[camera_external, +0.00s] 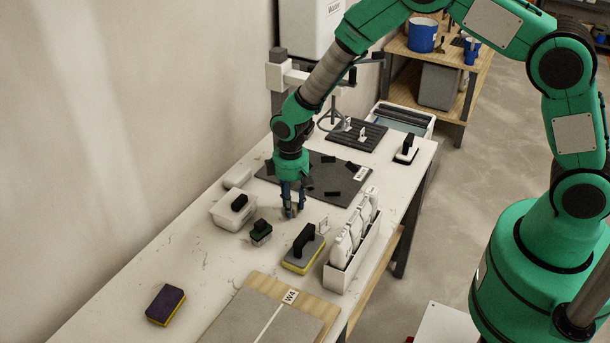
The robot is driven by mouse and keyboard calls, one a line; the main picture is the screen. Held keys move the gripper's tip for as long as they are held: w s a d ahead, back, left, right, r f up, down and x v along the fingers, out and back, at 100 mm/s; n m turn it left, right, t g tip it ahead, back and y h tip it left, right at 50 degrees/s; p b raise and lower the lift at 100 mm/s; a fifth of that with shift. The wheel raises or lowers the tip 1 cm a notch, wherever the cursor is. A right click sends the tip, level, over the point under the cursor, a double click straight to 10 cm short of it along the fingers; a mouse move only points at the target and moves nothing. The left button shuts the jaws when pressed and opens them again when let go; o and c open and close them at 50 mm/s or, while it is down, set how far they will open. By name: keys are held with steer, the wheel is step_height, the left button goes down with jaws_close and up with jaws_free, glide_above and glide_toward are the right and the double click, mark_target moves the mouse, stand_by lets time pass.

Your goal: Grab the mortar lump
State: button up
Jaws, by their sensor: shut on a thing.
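My gripper (291,210) points straight down over the white table, just in front of the dark grey mat. Its dark fingers are shut on a small greyish thing, the mortar lump (293,209). The fingers hide most of the lump. I cannot tell whether it touches the table top.
Left of my gripper are a white tub (226,216) and a green-black brush (261,232). In front are a handled float (303,249) and a white rack (351,250). The dark mat (290,171) holds black pieces. A sponge (165,305) lies front left; bare table surrounds it.

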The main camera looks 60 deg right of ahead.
step_height(320, 180, up, 10)
steer(key=p, duration=0.1)
stand_by(0.4)
